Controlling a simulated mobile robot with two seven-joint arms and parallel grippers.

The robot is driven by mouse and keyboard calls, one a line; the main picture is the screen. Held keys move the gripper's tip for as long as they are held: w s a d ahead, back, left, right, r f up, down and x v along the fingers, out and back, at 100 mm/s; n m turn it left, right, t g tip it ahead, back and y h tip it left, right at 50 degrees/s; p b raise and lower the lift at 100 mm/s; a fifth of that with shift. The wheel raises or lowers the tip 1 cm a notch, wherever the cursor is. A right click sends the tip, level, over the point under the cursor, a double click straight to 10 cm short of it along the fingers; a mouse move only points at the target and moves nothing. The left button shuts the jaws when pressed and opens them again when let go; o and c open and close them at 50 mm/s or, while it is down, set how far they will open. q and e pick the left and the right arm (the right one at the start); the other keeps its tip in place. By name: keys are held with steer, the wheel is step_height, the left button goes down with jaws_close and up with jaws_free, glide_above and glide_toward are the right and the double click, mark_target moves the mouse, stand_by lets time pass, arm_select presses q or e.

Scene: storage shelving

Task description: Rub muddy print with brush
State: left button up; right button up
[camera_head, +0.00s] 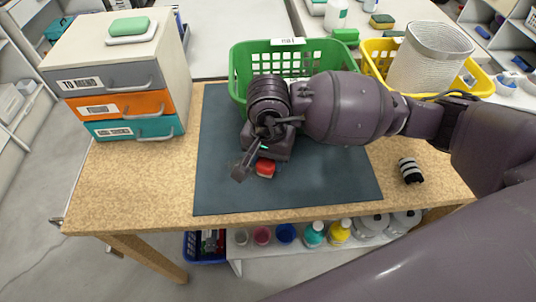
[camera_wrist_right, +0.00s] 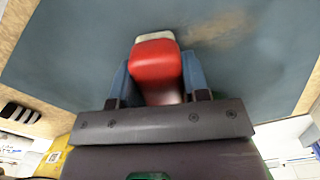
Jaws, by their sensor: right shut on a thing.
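My right gripper (camera_head: 267,156) is over the dark mat (camera_head: 225,185) in the head view. It is shut on a brush with a red body (camera_head: 265,168). In the right wrist view, the red brush (camera_wrist_right: 155,65) sits between the two blue-grey fingers, with a pale end pointing away from the gripper. A muddy print (camera_wrist_right: 222,25) shows there as a brownish smear on the mat, to the right of the brush's pale end and apart from it. In the head view my arm seems to hide the print. I cannot tell whether the brush touches the mat. My left gripper is not in view.
A green basket (camera_head: 240,75) and a yellow basket (camera_head: 377,50) stand behind the mat. A drawer unit (camera_head: 120,75) with a green soap (camera_head: 129,26) on top is at the left. A black-and-white striped object (camera_head: 410,171) lies right of the mat. The mat's front left is clear.

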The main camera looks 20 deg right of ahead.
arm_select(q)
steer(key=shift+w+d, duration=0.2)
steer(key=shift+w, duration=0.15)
arm_select(e)
steer(key=shift+f, duration=0.35)
arm_select(q)
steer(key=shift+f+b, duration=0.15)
steer(key=shift+b, duration=0.15)
arm_select(e)
steer(key=shift+f, duration=0.3)
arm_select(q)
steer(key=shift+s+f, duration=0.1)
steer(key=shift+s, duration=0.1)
